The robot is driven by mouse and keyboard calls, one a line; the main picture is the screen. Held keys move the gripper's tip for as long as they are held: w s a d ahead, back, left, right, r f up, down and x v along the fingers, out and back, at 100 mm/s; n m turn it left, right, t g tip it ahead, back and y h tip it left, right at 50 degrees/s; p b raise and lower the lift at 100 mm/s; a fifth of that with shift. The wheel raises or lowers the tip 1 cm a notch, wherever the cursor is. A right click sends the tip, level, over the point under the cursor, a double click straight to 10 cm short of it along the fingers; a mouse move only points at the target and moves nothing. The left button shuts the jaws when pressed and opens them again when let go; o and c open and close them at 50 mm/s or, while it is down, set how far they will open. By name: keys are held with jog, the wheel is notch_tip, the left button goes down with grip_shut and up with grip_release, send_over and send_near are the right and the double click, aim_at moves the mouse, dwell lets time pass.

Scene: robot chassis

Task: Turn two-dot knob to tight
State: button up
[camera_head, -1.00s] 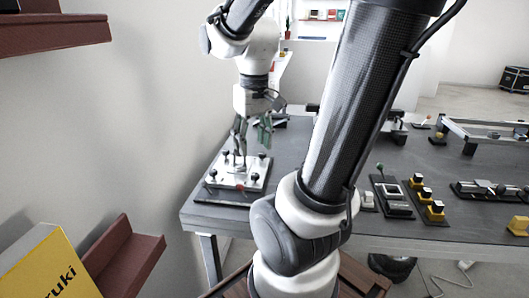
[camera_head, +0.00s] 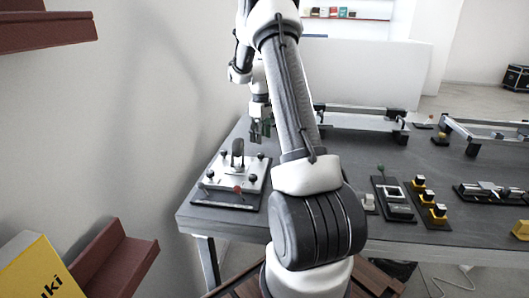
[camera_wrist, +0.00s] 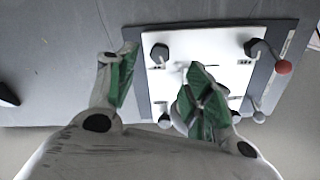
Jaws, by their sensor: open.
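A white plate (camera_head: 228,179) with a black knob near each corner lies on a dark base at the table's left end. A dark upright piece (camera_head: 238,152) stands near its middle. In the wrist view, two upper knobs show, at left (camera_wrist: 160,52) and right (camera_wrist: 253,48); the lower ones are partly hidden by a finger. Small marks beside the knobs are too small to count, so I cannot tell which has two dots. My gripper (camera_head: 262,130) is open and empty, beyond the plate in the head view. Its green-padded fingers (camera_wrist: 160,60) are spread apart in the wrist view.
A red-ball lever (camera_wrist: 283,67) and a grey-ball lever (camera_wrist: 259,117) stand at the plate's edge. A wall runs close along the table's left. Yellow-and-black buttons (camera_head: 427,197) and other fixtures stand on the right of the table (camera_head: 345,168).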

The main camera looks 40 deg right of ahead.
aim_at(261, 153)
jog(key=shift+f, duration=0.25)
notch_tip(261, 153, down, 7)
jog(key=shift+f, duration=0.15)
jog(key=shift+c, duration=0.2)
jog(key=c, duration=1)
